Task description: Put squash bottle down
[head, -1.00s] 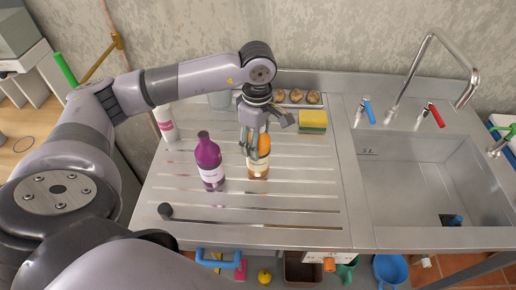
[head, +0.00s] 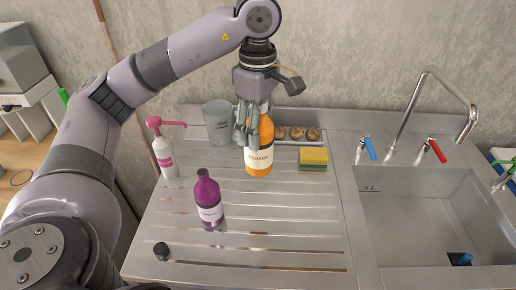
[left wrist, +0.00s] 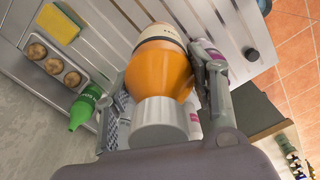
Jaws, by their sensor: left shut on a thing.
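The squash bottle (head: 260,158), orange with a pale label, is upright in the head view above the back middle of the ribbed steel draining board (head: 270,215). My left gripper (head: 247,130) is shut on its upper part from above. The bottle appears raised off the board, though the height of its base is hard to judge. In the left wrist view the squash bottle (left wrist: 162,72) lies between the fingers of my left gripper (left wrist: 160,85), its white cap towards the camera. My right gripper is not in view.
A purple bottle (head: 208,197) stands to the front left. A white bottle with a pink pump (head: 164,155) and a grey cup (head: 218,122) are at the back left. A sponge (head: 313,158) and a tray of brown items (head: 297,134) are behind right. The board's front right is clear.

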